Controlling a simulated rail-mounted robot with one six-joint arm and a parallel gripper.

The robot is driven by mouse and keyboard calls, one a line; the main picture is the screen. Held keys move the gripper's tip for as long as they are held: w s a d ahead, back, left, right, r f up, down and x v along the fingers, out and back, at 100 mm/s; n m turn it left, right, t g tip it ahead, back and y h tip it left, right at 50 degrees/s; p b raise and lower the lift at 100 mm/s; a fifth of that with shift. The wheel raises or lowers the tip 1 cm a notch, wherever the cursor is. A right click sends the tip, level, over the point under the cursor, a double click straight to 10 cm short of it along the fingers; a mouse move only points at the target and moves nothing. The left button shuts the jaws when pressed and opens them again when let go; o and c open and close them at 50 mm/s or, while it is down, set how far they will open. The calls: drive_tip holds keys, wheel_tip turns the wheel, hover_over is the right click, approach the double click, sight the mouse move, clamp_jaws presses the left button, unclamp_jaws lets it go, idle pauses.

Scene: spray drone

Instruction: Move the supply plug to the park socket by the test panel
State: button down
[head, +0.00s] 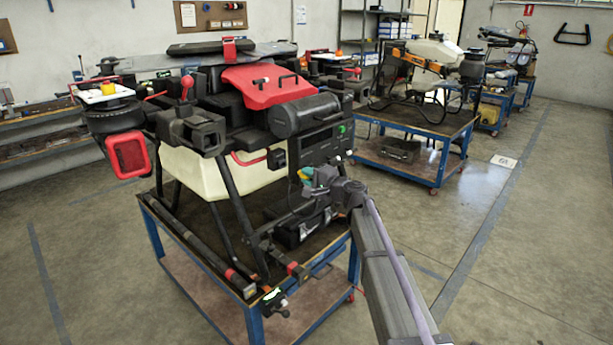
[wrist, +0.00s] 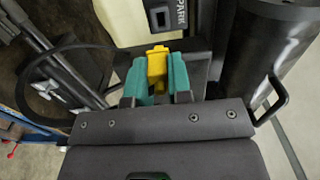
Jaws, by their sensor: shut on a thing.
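My gripper (head: 306,177) is beside the dark panel side of the drone, below a black box with a green light (head: 342,130). In the wrist view its teal fingers (wrist: 159,76) are shut on the yellow supply plug (wrist: 157,60). The plug appears short of that opening, though depth is hard to judge. In the head view, the gripper and arm largely hide the plug and socket.
A black cable loop (wrist: 62,48) curves left of the gripper. A large black cylinder (wrist: 262,50) stands close on the right. The drone's black legs (head: 235,210) and blue-framed cart (head: 250,318) lie below. The floor at right (head: 510,260) is clear.

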drive_tip(key=shift+w+a+r, duration=0.1)
drive_tip(key=shift+a, duration=0.2)
drive_tip(key=shift+x, duration=2.65)
drive_tip(key=shift+x, duration=1.2)
drive_tip(key=c, duration=1)
unclamp_jaws()
drive_tip(key=shift+o, duration=0.2)
drive_tip(key=v, duration=1)
drive_tip(key=shift+s+d, duration=0.25)
drive_tip(key=shift+d, duration=0.05)
